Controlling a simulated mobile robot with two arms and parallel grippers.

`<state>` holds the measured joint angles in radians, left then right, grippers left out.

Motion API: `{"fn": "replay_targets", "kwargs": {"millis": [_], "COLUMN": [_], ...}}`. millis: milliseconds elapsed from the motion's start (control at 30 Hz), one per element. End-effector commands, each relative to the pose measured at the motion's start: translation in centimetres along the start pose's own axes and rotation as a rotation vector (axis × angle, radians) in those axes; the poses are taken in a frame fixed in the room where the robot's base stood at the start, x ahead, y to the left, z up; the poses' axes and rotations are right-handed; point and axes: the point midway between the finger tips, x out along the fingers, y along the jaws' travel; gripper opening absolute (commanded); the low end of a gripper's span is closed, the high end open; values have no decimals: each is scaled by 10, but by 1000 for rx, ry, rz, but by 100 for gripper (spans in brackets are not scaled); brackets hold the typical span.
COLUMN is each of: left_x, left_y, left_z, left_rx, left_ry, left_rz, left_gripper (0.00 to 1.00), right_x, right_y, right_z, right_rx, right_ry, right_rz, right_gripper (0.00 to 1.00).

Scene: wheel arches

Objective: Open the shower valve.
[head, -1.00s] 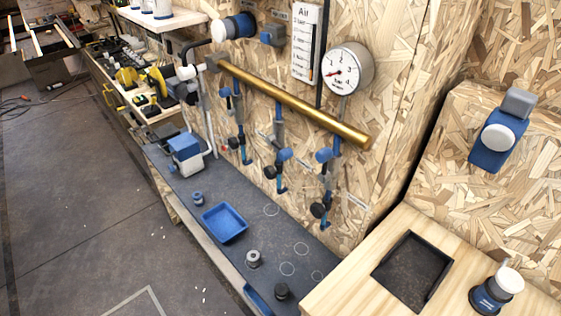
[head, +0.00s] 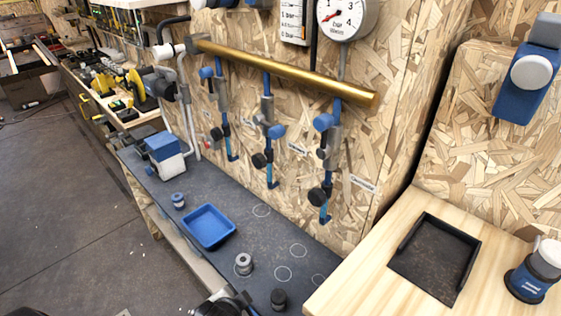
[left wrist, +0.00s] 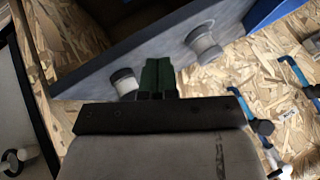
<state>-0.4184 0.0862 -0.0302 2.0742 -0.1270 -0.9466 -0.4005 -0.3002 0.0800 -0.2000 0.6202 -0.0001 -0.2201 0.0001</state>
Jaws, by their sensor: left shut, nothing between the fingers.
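A brass pipe (head: 285,72) runs along the chipboard wall with several drop lines under it, each with blue and black valve parts. The right drop has a blue knob (head: 324,122) and a black knob (head: 317,196). The middle drop has a blue knob (head: 276,131), and the left drop has a small blue knob (head: 207,72). Small labels beside them are too blurred to read, so I cannot tell which is the shower valve. In the left wrist view my left gripper (left wrist: 158,72) is shut and empty, apart from the valves. My right gripper is not in view.
A dark bench (head: 175,210) under the pipe holds a blue tray (head: 208,227), a blue-and-white box (head: 166,157) and small cylinders. A wooden counter (head: 375,285) with a black recessed tray (head: 436,258) stands at the right. A gauge (head: 341,17) hangs above the pipe.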

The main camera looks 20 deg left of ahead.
Motion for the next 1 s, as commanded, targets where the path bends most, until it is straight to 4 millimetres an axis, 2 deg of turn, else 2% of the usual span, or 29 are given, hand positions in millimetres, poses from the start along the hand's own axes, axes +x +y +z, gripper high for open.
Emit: {"fn": "replay_targets", "kwargs": {"millis": [33,100,367,467,600,767,900,1000], "left_x": [7,11,17,18,13,1,-9,-14], "left_y": [-16,-36,-108,-134,-167,-184,-183,-178], "left_z": [-10,-22,-68,-86,-114,-141,-155,-160], "left_rx": [59,153,545,737,1067,1418,1619,1693], "left_ry": [52,111,268,299,300,219,110,43], "left_rz": [-64,-150,-527,-711,-1051,-1471,-1786,-1943], "left_gripper": [0,0,0,0,0,0,0,0], "right_x": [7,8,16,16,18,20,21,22], "right_y": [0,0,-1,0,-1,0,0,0], "right_z": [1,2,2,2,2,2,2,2], "right_rx": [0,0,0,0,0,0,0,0], "right_ry": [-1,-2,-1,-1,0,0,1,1], "right_rz": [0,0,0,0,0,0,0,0], "right_gripper": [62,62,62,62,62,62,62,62]}}
